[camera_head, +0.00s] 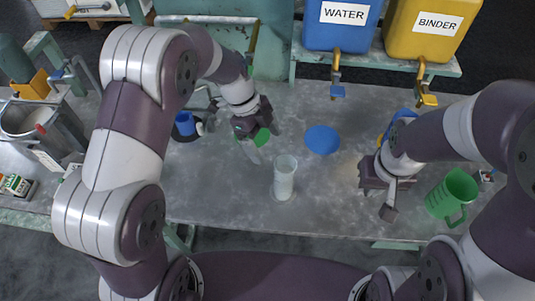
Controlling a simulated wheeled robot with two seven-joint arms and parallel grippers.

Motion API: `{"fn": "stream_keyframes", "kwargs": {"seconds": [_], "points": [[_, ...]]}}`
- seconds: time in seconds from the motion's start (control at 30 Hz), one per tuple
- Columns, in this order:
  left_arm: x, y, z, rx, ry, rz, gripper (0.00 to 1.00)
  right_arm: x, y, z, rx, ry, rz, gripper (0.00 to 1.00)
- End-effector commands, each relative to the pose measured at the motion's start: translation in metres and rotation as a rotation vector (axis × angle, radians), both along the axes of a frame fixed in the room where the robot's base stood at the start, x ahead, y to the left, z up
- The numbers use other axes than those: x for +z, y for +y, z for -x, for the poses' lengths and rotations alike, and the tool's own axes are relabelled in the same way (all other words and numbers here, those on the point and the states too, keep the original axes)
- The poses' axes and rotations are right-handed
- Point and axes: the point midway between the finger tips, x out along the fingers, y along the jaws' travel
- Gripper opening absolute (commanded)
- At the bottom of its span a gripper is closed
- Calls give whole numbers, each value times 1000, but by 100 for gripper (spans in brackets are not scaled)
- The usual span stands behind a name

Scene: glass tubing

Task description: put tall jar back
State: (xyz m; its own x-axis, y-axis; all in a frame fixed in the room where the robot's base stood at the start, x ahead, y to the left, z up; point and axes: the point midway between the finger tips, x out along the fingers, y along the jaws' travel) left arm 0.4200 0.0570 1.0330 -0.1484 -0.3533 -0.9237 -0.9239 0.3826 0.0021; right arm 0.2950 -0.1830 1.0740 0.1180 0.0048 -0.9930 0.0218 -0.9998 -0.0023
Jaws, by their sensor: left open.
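A tall, pale, see-through jar (284,179) stands upright near the middle of the table, towards its front edge. It looks whitish inside. My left gripper (254,144) is behind and left of the jar, pointing down, open and apart from it. A small green thing (263,137) shows at its fingers; I cannot tell what it is. My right gripper (382,200) is low over the table, well right of the jar. Its arm hides part of it, so whether it is open or shut is unclear.
A blue disc (322,139) lies behind and right of the jar. A green jug (453,194) is at the right. A blue WATER tank (342,33) and a yellow BINDER tank (432,45) stand at the back. A blue cup (185,123) and a metal pot (25,122) are left.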

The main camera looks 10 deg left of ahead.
Motion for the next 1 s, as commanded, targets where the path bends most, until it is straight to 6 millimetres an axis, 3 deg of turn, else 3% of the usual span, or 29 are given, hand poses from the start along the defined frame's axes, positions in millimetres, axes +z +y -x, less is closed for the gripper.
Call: {"fn": "stream_keyframes", "kwargs": {"seconds": [0.17, 0.27, 0.5, 0.6, 0.7, 0.8, 1.0], "points": [[5, 3, 0, 15, 3, -8, 88, 0, 0, 0, 0, 0, 0, 0], [10, 18, 9, 189, 40, -74, 88, 0, 0, 0, 0, 0, 0, 0], [35, 92, 71, 1220, 135, -306, 88, 0, 0, 0, 0, 0, 0, 0], [39, 112, 98, 1581, 150, -308, 88, 0, 0, 0, 0, 0, 0, 0], [41, 122, 116, 1810, 161, -285, 88, 0, 0, 0, 0, 0, 0, 0], [41, 126, 124, 1913, 171, -270, 88, 0, 0, 0, 0, 0, 0, 0], [40, 126, 125, 1929, 175, -268, 88, 0, 0, 0, 0, 0, 0, 0]]}}
